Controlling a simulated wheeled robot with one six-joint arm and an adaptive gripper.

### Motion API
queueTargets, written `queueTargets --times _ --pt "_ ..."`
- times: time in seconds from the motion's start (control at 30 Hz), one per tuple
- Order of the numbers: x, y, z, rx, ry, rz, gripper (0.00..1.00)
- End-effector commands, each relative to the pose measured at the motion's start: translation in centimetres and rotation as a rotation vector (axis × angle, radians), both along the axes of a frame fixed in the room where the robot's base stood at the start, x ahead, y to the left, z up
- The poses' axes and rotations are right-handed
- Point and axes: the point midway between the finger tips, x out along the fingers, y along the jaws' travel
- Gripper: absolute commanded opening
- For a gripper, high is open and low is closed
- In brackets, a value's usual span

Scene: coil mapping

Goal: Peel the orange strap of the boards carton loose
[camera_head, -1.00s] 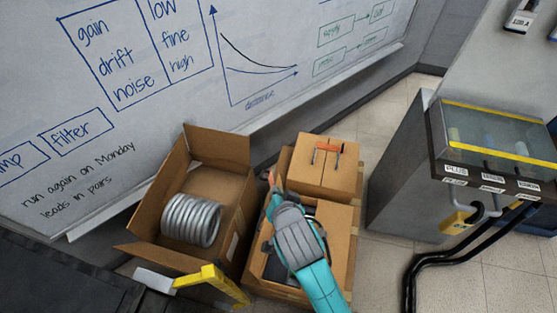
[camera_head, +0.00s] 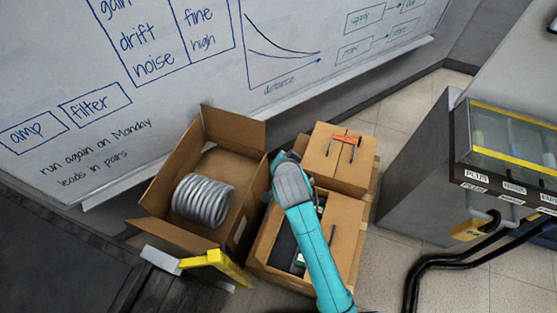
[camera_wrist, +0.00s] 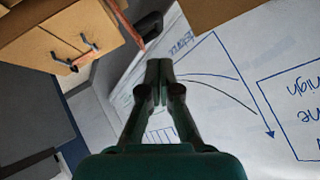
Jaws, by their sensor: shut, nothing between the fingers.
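An open carton (camera_head: 340,222) with dark and green flat pieces inside, which look like boards, stands below my arm in the head view. My arm covers part of it. Behind it, a smaller closed carton (camera_head: 325,165) carries a short orange piece (camera_head: 346,139) with dark ends on top. In the wrist view, a thin orange-red strip (camera_wrist: 128,25) runs along a carton's edge, left of my gripper. Whether it is the boards carton's strap, I cannot tell. My gripper (camera_wrist: 158,66) is shut and empty, apart from the strip, with the whiteboard behind its fingertips.
An open carton (camera_head: 243,222) with a silver coil (camera_head: 202,200) stands to the left. A yellow object (camera_head: 228,268) lies in front of it. The whiteboard (camera_head: 100,140) stands behind. A grey cabinet (camera_head: 425,190) and thick black cables (camera_head: 425,268) are on the right.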

Motion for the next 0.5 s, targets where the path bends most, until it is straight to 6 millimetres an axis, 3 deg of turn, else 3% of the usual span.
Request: queueTargets --times 0.2,0.5 --pt "0.2 1.1 -2.3 0.000 0.002 0.003 0.00" --pt "0.3 1.4 -2.8 0.000 0.001 0.001 0.00"
